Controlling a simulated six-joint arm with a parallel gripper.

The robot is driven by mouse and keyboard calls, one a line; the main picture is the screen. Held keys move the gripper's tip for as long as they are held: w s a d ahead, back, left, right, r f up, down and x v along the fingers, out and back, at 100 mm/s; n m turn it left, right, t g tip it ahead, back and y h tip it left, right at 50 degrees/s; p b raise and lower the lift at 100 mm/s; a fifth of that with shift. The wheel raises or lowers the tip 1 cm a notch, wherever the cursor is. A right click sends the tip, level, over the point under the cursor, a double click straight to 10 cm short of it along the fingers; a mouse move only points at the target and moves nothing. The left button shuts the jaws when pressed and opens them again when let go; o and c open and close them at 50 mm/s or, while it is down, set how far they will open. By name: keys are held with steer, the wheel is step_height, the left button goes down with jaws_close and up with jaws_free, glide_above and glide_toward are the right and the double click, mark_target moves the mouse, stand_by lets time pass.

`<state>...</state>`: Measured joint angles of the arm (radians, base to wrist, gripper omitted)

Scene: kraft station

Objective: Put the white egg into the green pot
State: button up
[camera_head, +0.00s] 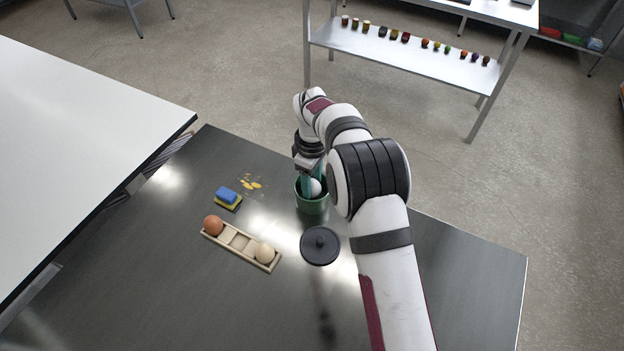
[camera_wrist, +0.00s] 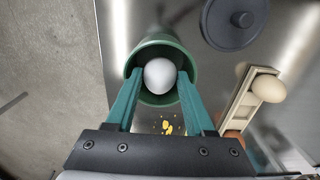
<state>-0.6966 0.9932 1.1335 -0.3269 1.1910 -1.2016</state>
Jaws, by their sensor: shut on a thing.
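The white egg (camera_wrist: 160,76) is between the two green fingers of my gripper (camera_wrist: 157,80), which is shut on it. The egg is at the mouth of the green pot (camera_wrist: 190,62), inside the rim as seen in the wrist view. In the head view the egg (camera_head: 315,187) shows at the pot's opening, and the pot (camera_head: 312,205) stands upright on the dark table. My gripper (camera_head: 314,183) reaches down into the pot's opening from above. How far the egg is above the pot's bottom cannot be told.
A black lid (camera_head: 320,245) lies in front of the pot. A wooden egg holder (camera_head: 241,246) with a brown egg (camera_head: 213,225) and a cream egg (camera_head: 264,252) lies to the left. A blue and yellow sponge (camera_head: 228,198) and yellow bits (camera_head: 250,183) lie behind it.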

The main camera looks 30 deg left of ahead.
mark_target(313, 181)
steer(key=shift+f, duration=1.35)
stand_by(0.5)
steer(key=o, duration=0.9)
step_height(313, 181, up, 16)
steer(key=s+d+r+m, duration=0.2)
steer(key=d+r+m, duration=0.2)
steer(key=d, duration=0.4)
steer(key=s+d+r+m, duration=0.2)
steer(key=d+r+m, duration=0.2)
steer(key=d, duration=0.4)
steer(key=s+d+m+y, duration=0.1)
steer(key=s+d+m, duration=0.7)
steer(key=s+d, duration=0.3)
steer(key=s+d+f+m, duration=0.1)
steer(key=s+f+m, duration=0.1)
steer(key=s, duration=0.4)
steer(key=s+d+f+m, duration=0.2)
steer(key=s+m, duration=0.3)
steer(key=s, duration=0.1)
steer(key=shift+f+m+y, duration=0.3)
steer(key=shift+y, duration=0.1)
